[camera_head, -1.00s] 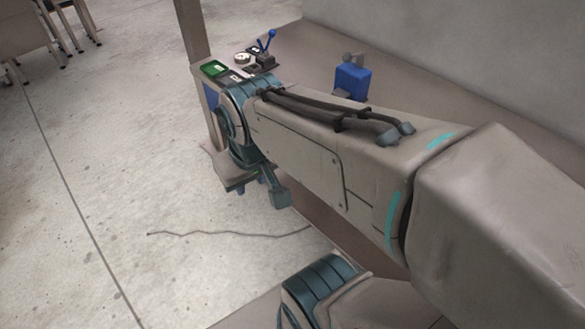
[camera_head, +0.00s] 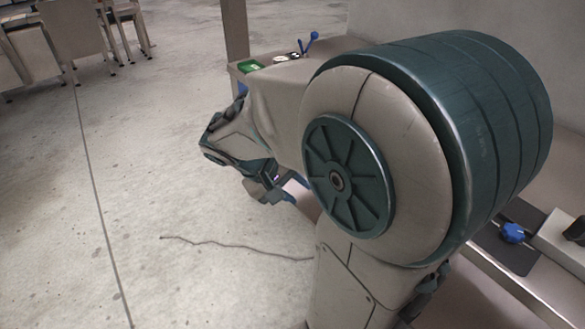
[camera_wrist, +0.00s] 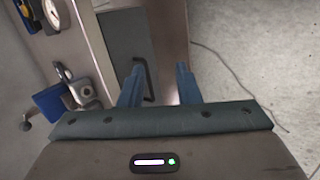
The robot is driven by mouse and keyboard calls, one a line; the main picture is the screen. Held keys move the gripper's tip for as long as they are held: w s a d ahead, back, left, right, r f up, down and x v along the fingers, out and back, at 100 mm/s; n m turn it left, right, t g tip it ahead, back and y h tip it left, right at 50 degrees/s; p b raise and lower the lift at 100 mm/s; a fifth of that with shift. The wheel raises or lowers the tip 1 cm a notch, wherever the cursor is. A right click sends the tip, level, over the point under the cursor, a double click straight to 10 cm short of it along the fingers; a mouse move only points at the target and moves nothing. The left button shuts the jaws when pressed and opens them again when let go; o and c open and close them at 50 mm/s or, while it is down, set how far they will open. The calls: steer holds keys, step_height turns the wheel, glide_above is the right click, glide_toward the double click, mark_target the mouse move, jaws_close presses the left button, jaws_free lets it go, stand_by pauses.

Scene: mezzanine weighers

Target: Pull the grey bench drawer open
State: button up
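In the wrist view the grey bench drawer (camera_wrist: 122,38) shows as a grey panel set in the paler bench. Its dark bar handle (camera_wrist: 149,80) lies upright in the picture, just right of the left finger. My gripper (camera_wrist: 160,72) is open, with two blue fingers well apart and nothing held. The handle lies between the fingers in the picture, closer to the left one. I cannot tell whether the fingertips reach as far as the handle. In the head view my gripper (camera_head: 264,188) hangs low beside the bench, and my arm hides the drawer.
The bench top carries a green tray (camera_head: 250,66) and a blue-handled lever (camera_head: 310,42). A thin cable (camera_head: 235,247) lies on open floor. Chairs (camera_head: 80,35) stand far left.

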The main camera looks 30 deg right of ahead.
steer(key=w+d+f+n+t+h+b, duration=0.1)
steer(key=w+d+f+h+b, duration=0.25)
steer(key=w+f+b, duration=0.35)
steer(key=w+d+f+t+h+b, duration=0.1)
steer(key=w+d+f+h+b, duration=0.1)
steer(key=w+f+h+b, duration=0.5)
steer(key=d+f+b, duration=0.1)
steer(key=d, duration=0.3)
steer(key=d+f+y+b, duration=0.1)
steer(key=d, duration=0.3)
steer(key=d+f+y+b, duration=0.1)
steer(key=d+f, duration=0.1)
steer(key=d, duration=0.3)
steer(key=shift+d, duration=0.1)
jaws_close()
